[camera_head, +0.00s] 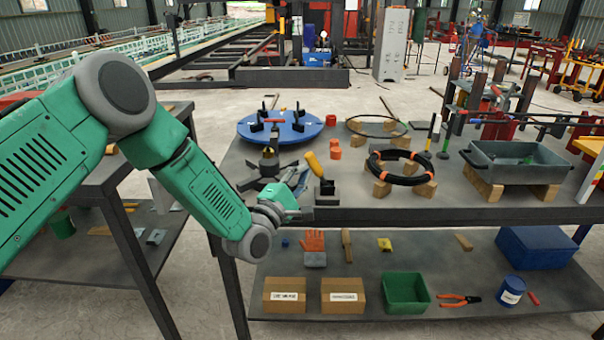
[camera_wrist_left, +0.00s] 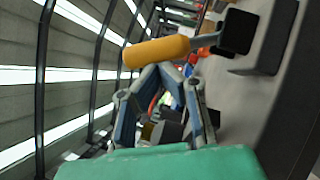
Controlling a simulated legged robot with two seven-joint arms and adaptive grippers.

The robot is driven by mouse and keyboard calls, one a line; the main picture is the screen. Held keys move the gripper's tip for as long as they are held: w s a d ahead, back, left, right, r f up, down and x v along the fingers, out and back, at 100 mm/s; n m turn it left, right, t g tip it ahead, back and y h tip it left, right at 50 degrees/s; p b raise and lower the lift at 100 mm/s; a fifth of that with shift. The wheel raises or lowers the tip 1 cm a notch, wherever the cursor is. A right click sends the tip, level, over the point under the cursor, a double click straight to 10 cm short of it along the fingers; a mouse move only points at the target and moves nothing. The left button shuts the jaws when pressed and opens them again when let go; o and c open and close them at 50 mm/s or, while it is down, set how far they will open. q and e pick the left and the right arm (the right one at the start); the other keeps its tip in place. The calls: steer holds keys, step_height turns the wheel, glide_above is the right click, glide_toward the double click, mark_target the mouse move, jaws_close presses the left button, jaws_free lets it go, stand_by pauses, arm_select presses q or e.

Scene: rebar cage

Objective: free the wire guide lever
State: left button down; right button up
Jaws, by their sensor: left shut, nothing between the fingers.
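The wire guide lever has a yellow-orange handle (camera_head: 315,163) and a black block base (camera_head: 326,187) at the front edge of the grey workbench. The handle tilts up and to the left in the head view. In the left wrist view the handle (camera_wrist_left: 157,51) lies across the picture just beyond my fingertips, joined to a dark block (camera_wrist_left: 238,32). My left gripper (camera_head: 300,180) is shut and empty, just left of the lever; it also shows in the wrist view (camera_wrist_left: 163,72). I cannot tell whether the fingertips touch the handle. My right gripper is not in view.
A dark star-shaped base (camera_head: 262,182) stands left of the lever, with a blue disc (camera_head: 300,134) behind. A black coil (camera_head: 398,155) on wood blocks and a grey tray (camera_head: 520,172) lie to the right. The lower shelf holds a green bin (camera_head: 406,308) and boxes.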

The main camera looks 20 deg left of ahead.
mark_target(314, 162)
arm_select(q)
steer(key=shift+d+r+m+p, duration=0.15)
steer(key=shift+r+m+p, duration=0.15)
steer(key=shift+m, duration=0.1)
steer(key=d+r+m+g+p, duration=0.2)
steer(key=m+p, duration=0.1)
steer(key=shift+w+p, duration=0.3)
steer(key=shift+w+d+r+m+g+p, duration=0.1)
steer(key=shift+d+m+g+p, duration=0.2)
steer(key=shift+m+p, duration=0.15)
steer(key=shift+w+d+r+m+g+p, duration=0.1)
steer(key=shift+d+m+g+p, duration=0.25)
steer(key=shift+m, duration=0.2)
steer(key=shift+w+d+r+m+g+y+p, duration=0.1)
steer(key=shift+d+m+g+y+p, duration=0.05)
steer(key=shift+d+m+g+p, duration=0.25)
steer(key=shift+w+d+r+m+g+y+p, duration=0.15)
steer(key=shift+d+m+g+p, duration=0.15)
steer(key=shift+m+p, duration=0.2)
steer(key=shift+w+d+f+m+g+y, duration=0.1)
steer(key=shift+d+f+m+g+y, duration=0.25)
steer(key=shift+d+m, duration=0.25)
steer(key=shift+w+d, duration=0.1)
steer(key=shift+d, duration=0.15)
steer(key=shift+d, duration=0.1)
